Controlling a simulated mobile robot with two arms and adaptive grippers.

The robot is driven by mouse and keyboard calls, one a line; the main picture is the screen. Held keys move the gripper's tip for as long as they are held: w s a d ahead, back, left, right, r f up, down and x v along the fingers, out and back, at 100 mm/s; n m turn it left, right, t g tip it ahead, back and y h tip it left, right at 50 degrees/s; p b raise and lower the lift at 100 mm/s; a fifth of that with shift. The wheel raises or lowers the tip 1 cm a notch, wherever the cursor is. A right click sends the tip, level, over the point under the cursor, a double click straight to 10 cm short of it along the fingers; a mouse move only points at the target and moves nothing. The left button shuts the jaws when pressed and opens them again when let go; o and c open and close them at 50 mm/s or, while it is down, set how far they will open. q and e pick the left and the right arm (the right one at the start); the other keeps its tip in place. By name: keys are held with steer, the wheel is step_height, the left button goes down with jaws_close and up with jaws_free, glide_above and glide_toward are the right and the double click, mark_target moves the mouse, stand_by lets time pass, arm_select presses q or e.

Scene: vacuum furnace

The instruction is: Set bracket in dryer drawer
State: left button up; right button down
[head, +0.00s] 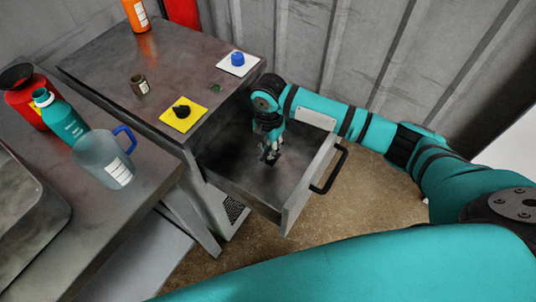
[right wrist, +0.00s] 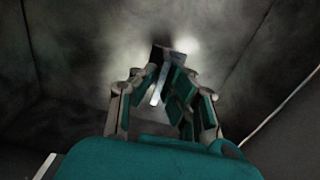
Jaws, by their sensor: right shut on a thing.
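The drawer (head: 292,205) is pulled open from the grey cabinet, with its black handle (head: 330,170) on the front. My right gripper (head: 270,153) reaches down into the drawer, with its fingers low inside it. In the right wrist view the fingers (right wrist: 163,90) are closed around a small grey piece, the bracket (right wrist: 161,72), which shows between and beyond the fingertips. The drawer floor lies beyond it. I cannot tell whether the bracket touches the floor. The drawer looks otherwise empty. My left gripper is out of view.
The cabinet top (head: 150,60) carries a yellow square (head: 190,105) with a black piece, a white square (head: 245,68) with a blue piece, a brown jar (head: 139,84) and an orange bottle (head: 135,14). A jug (head: 103,160) and bottles stand on the left bench.

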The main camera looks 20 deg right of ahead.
mark_target(269, 147)
step_height(269, 147, down, 4)
steer(key=shift+r, duration=0.1)
steer(key=c, duration=1.9)
jaws_free()
steer(key=o, duration=0.5)
steer(key=shift+c, duration=0.2)
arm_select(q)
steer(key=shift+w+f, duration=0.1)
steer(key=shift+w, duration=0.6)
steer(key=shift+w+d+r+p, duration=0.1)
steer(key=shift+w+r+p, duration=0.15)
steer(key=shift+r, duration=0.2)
arm_select(e)
step_height(269, 147, up, 12)
steer(key=shift+r, duration=0.1)
steer(key=shift+w, duration=0.1)
